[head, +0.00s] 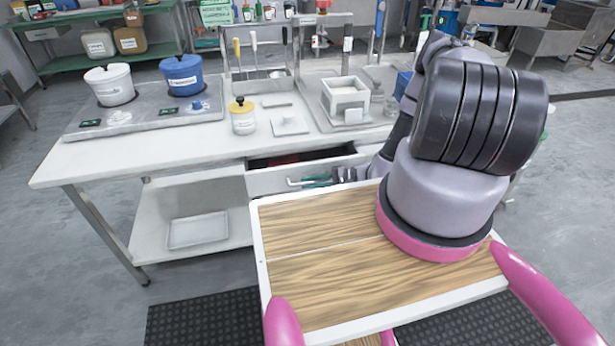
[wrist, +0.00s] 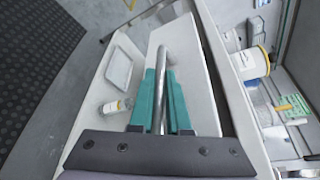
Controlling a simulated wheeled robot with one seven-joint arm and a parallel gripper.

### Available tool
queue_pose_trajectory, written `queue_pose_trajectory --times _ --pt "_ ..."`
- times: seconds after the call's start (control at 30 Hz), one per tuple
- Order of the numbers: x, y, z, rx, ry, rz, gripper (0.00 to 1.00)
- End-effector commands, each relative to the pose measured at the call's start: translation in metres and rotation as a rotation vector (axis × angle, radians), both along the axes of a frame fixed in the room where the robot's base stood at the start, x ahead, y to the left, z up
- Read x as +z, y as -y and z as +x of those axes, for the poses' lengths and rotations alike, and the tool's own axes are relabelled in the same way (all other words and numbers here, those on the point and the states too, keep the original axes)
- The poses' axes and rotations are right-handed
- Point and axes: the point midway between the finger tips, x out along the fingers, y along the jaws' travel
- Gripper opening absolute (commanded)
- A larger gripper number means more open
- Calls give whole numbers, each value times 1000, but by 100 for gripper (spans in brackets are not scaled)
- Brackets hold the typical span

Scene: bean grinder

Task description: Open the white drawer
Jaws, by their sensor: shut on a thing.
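My gripper is shut on this handle, in front of the white drawer front (wrist: 195,85). In the head view my gripper (head: 318,181) shows only in part at the right of the handle. My arm and the wooden tray hide the right end of the drawer.
The worktable (head: 185,140) holds a white pot (head: 110,85), a blue pot (head: 183,74), a yellow-lidded jar (head: 242,117) and a white square container (head: 345,98). A lower shelf (head: 165,260) bears a flat tray (head: 198,231). The wooden-topped tray (head: 320,260) is close in front of the drawer.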

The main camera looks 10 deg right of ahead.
Motion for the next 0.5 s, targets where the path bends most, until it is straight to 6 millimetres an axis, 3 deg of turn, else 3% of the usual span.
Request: queue_pose_trajectory --times 0.3,0.5 --pt "0 1 -74 -5 -5 3 0" --pt "0 0 -112 -4 -3 2 0"
